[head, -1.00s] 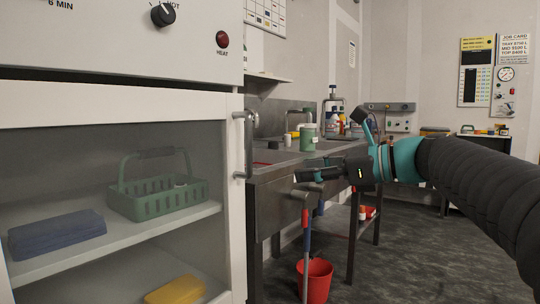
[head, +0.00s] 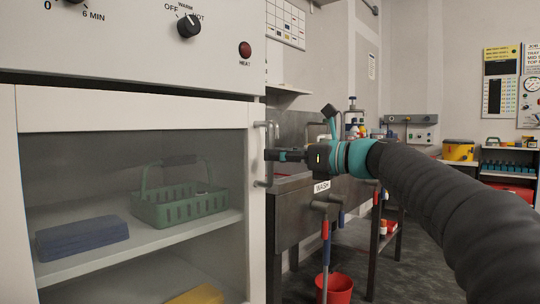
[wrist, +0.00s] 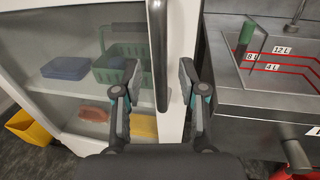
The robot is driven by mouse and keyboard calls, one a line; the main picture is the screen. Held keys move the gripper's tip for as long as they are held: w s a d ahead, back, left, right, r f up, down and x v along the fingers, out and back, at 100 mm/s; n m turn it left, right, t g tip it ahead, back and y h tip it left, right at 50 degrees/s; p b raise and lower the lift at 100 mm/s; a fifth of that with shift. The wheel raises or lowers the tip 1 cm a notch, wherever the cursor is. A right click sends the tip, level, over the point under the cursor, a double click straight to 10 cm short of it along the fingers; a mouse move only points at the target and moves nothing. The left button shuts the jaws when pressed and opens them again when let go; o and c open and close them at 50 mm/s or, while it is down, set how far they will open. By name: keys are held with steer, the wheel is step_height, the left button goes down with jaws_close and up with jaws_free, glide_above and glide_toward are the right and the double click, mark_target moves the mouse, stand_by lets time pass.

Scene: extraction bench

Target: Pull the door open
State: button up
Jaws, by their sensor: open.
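The white cabinet door (head: 130,110) has a clear pane and is shut. Its vertical grey bar handle (head: 268,153) is on the right edge; it also shows in the wrist view (wrist: 159,55). My gripper (head: 270,155) is level with the handle in the head view. In the wrist view my gripper (wrist: 157,75) is open, with one finger on each side of the lower handle, the left finger in front of the pane and the right one near the cabinet's edge. I cannot tell if the fingers touch the handle.
Behind the pane are a green basket (head: 180,207), a blue folded cloth (head: 82,238) and a yellow item (head: 198,295). A steel sink bench (head: 300,215) stands close on the right, with a red bucket (head: 334,288) below. Dark floor is open further right.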

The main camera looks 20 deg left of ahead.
steer(key=shift+w+a, duration=0.15)
steer(key=shift+a, duration=0.5)
steer(key=shift+w+a, duration=0.15)
steer(key=shift+a, duration=0.45)
steer(key=shift+c, duration=0.2)
jaws_close()
